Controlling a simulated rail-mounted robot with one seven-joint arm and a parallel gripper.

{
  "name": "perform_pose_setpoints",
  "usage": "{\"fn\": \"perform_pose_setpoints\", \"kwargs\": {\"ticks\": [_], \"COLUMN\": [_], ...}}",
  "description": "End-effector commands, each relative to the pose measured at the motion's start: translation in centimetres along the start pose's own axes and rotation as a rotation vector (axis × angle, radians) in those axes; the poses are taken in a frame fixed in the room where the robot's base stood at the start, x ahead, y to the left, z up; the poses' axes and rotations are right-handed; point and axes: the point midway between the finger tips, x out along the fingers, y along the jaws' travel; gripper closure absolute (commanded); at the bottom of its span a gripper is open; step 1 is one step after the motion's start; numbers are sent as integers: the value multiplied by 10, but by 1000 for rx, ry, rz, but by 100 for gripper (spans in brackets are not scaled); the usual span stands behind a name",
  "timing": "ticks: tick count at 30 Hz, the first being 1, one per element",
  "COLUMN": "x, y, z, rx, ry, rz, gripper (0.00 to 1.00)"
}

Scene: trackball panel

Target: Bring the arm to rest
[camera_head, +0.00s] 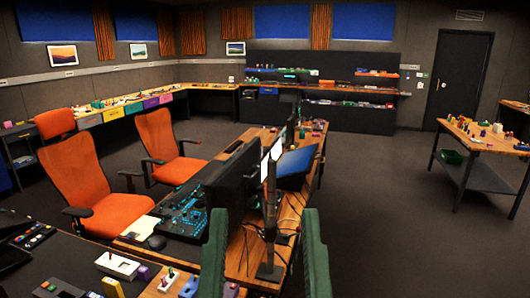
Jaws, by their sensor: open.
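My gripper (265,216) shows at the bottom centre as two green upright fingers, wide apart. It is open, with nothing held between the fingers. The rest of my arm is out of view below the frame. Behind the fingers, as seen here, are the wooden desk (240,268) and a thin dark monitor stand. A dark control panel (185,213) with teal-lit controls lies on the desk to the left of the fingers. I cannot make out a trackball on it.
Dark monitors (232,182) stand along the desk. Two orange chairs (82,185) are at left. A near counter holds a white switch box (118,265) and several small items. A wooden workbench (482,137) stands at right. The floor (385,215) between desk and workbench is clear.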

Motion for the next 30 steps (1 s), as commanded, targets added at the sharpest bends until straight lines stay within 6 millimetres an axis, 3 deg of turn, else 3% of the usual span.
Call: {"fn": "perform_pose_setpoints", "kwargs": {"ticks": [1, 9, 13, 18, 30], "x": [33, 111, 140, 158, 157], "y": [-1, -3, -4, -5, -5], "z": [-46, -156, -198, -222, -221], "rx": [1, 8, 11, 13, 13], "ry": [-2, -7, -8, -9, -9], "rz": [-1, -7, -9, -11, -11], "gripper": [48, 48, 48, 48, 48]}}
